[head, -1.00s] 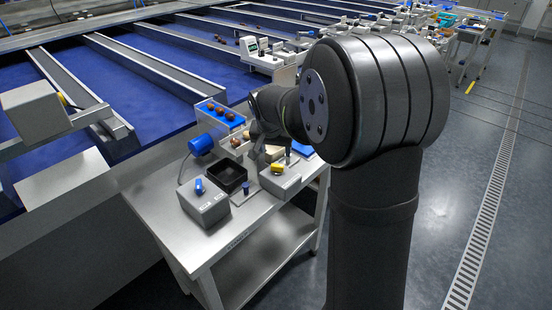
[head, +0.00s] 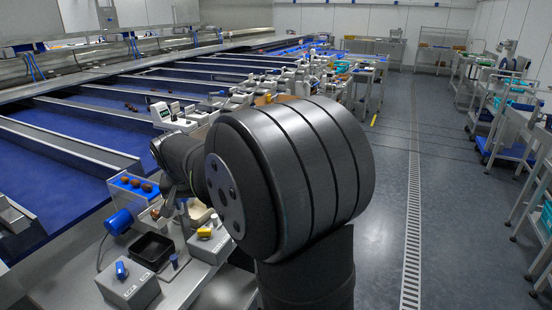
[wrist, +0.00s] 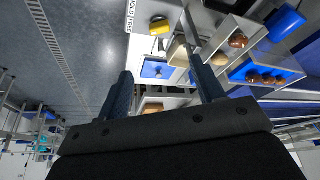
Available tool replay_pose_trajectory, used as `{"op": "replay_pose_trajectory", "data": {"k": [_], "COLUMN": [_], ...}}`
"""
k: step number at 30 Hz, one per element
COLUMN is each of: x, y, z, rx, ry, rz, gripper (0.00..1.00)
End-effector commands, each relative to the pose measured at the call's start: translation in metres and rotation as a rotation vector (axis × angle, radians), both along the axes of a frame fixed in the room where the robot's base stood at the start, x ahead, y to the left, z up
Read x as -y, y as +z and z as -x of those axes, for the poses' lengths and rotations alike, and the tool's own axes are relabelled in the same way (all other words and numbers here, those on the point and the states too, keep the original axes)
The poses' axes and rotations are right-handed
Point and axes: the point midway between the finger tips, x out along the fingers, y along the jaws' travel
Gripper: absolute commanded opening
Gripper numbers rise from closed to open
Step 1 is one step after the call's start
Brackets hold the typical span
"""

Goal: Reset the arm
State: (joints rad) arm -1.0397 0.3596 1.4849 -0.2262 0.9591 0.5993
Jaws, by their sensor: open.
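My gripper (wrist: 160,78) shows in the wrist view with its two dark fingers well apart and nothing between them. In the head view my arm reaches over the steel workbench (head: 70,285), and its large round joint hides part of the bench. The gripper's fingertips are hard to make out there. In the wrist view, beyond the fingers, are a white-walled tray area with brown dates (wrist: 238,41), a blue square pad (wrist: 158,68) and a yellow knob (wrist: 160,27). The gripper seems clear of them.
On the bench stand a black open bin (head: 152,250), a grey box with a blue switch (head: 128,287), a blue cylinder (head: 118,222) and a blue-backed tray with several dates (head: 120,184). Blue conveyor lanes (head: 60,150) lie left. Open floor (head: 390,190) lies right.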

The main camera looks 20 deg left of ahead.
Motion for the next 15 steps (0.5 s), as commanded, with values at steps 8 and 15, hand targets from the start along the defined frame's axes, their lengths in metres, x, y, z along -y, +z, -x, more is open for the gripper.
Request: {"op": "replay_pose_trajectory", "data": {"k": [8, 15], "x": [-0.009, -0.018], "y": [-0.047, -0.091], "z": [-0.016, -0.032], "rx": [-0.003, -0.002], "ry": [-0.001, 0.000], "rz": [0.004, 0.005], "gripper": [0.62, 0.62]}}
